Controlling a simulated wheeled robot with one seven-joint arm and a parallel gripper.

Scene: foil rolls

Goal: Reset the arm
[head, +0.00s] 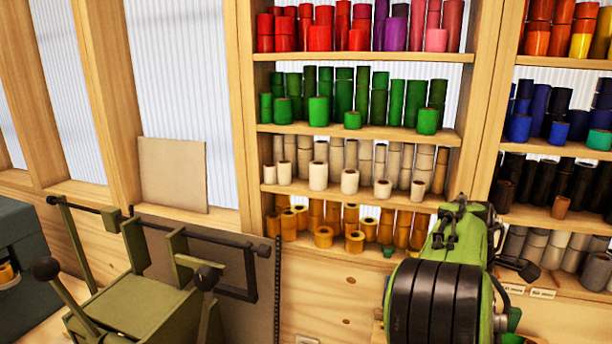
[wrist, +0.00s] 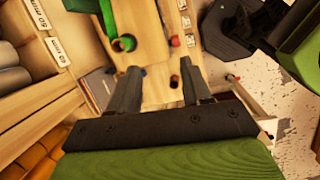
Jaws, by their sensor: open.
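My gripper (wrist: 160,75) shows in the wrist view with its two dark fingers apart and nothing between them. Its fingers point toward a wooden surface (wrist: 155,92) with a few small rolls on it. A green roll (wrist: 124,43) lies beyond the left finger, apart from it as far as I can tell. In the head view my green and black arm rises at the lower right, in front of the shelves. My gripper cannot be made out there.
Wooden shelves (head: 360,136) hold foil rolls sorted by colour, with green rolls (head: 352,95) and ochre rolls (head: 323,237). An olive machine with levers (head: 130,310) stands at lower left. A beige panel (head: 172,175) leans on the wall. Grey rolls (wrist: 14,80) sit close left in the wrist view.

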